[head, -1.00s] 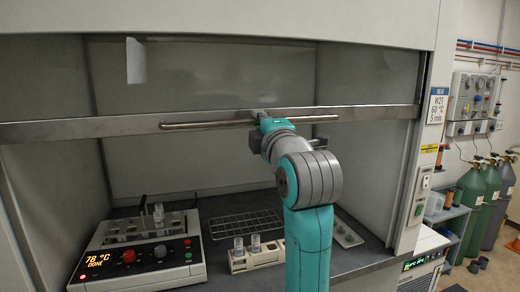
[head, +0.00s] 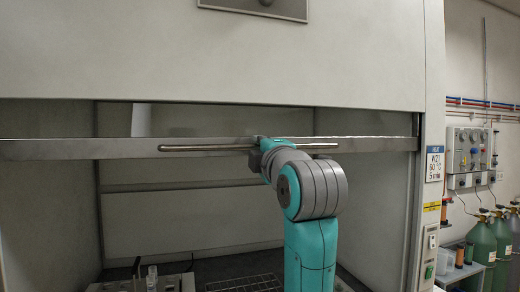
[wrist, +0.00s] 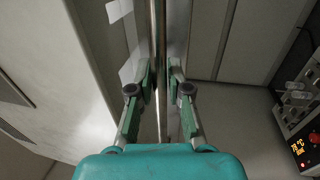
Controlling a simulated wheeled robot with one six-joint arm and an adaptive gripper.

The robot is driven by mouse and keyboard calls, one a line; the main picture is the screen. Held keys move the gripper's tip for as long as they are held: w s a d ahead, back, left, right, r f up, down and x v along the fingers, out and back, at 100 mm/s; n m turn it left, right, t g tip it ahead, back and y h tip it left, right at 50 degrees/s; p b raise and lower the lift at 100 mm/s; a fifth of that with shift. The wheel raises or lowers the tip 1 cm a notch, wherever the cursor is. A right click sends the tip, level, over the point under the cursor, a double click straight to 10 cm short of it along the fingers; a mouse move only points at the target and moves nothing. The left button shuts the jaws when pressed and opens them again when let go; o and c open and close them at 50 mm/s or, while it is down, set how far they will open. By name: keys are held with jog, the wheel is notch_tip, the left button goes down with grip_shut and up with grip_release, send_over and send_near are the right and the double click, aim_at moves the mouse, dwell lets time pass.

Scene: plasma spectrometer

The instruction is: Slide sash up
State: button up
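The sash (head: 60,149) of the fume hood is a glass pane with a grey metal bottom rail, partly raised, with an opening below it. A long horizontal bar handle (head: 200,148) runs along the front of the rail. My gripper (head: 260,147) is at the handle, right of its middle, its fingers largely hidden behind the wrist. In the wrist view the handle (wrist: 160,30) runs upright between the two green fingers of my gripper (wrist: 161,72), which are closed in close on both sides of it.
Inside the hood, the tops of a heater block (head: 150,284) and a wire rack (head: 245,284) show low in the head view. The hood's right post (head: 432,120) carries a label and switches. Gas cylinders (head: 482,240) stand at the far right.

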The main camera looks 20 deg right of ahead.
jog(key=shift+o, duration=1)
jog(key=s+f, duration=0.2)
jog(key=s, duration=0.9)
jog(key=shift+s+f, duration=0.2)
jog(key=shift+s, duration=0.2)
